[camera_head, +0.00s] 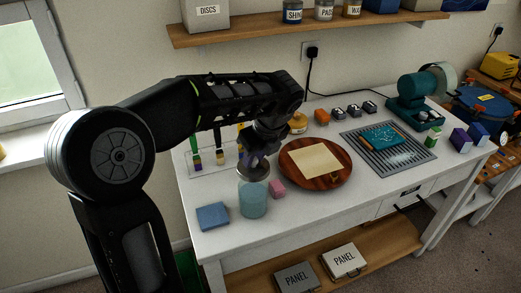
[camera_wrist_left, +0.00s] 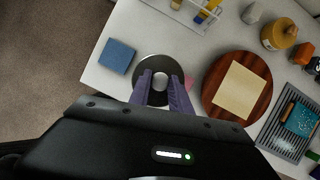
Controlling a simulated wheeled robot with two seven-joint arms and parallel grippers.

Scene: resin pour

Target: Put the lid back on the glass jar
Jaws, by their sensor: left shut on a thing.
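The glass jar (camera_head: 252,200) is a pale blue-green cylinder standing upright near the table's front left. My left gripper (camera_head: 256,160) is shut on the knob of the round, grey lid (camera_head: 253,173), directly over the jar's mouth. In the left wrist view, the fingers (camera_wrist_left: 160,86) are on both sides of the pale knob, and the dark lid disc (camera_wrist_left: 160,61) hides the jar below. The lid looks roughly level. I cannot tell whether it touches the rim or hovers just above it. My right gripper is not in view.
A pink block (camera_head: 277,189) stands close to the jar's right. A blue block (camera_head: 212,216) lies to its left. A round wooden board (camera_head: 334,178) with a cream sheet is further right. A clear rack (camera_head: 205,166) stands behind. The table's front edge is close.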

